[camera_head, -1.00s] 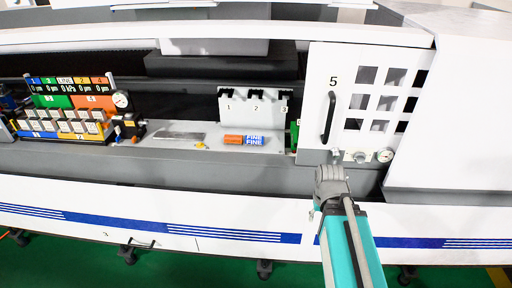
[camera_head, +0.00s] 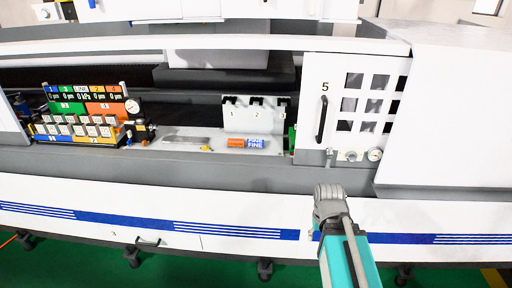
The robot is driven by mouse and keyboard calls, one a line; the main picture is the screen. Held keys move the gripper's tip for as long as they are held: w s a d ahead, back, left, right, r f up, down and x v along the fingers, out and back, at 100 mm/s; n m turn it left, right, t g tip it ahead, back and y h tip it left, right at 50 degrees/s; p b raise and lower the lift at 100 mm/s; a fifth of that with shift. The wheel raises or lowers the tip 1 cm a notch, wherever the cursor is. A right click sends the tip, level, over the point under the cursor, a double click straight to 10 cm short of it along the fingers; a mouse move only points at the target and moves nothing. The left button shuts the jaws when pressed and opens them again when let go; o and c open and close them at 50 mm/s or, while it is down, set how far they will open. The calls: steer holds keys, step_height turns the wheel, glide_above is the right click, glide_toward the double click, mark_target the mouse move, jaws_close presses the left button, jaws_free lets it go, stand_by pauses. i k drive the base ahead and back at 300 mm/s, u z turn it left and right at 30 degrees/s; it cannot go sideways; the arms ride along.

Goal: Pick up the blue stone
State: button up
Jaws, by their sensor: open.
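The blue stone (camera_head: 255,144), marked FINE in white, lies on the grey shelf at the middle of the machine, touching or very near an orange-brown stone (camera_head: 235,143) on its left. My gripper (camera_head: 329,192) is in front of the machine's ledge, lower right of the blue stone and well apart from it. It holds nothing that I can see. Its fingertips are small and partly hidden by its own body.
A white numbered rack (camera_head: 254,114) stands behind the stones. A white door panel marked 5 (camera_head: 312,100) with a black handle is to the right. A button panel (camera_head: 84,115) with displays is on the left. A flat grey plate (camera_head: 180,139) and small yellow item (camera_head: 206,149) lie left of the stones.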

mark_target(251, 143)
steer(key=z, duration=0.05)
steer(key=i, duration=1.15)
steer(key=u, duration=0.6)
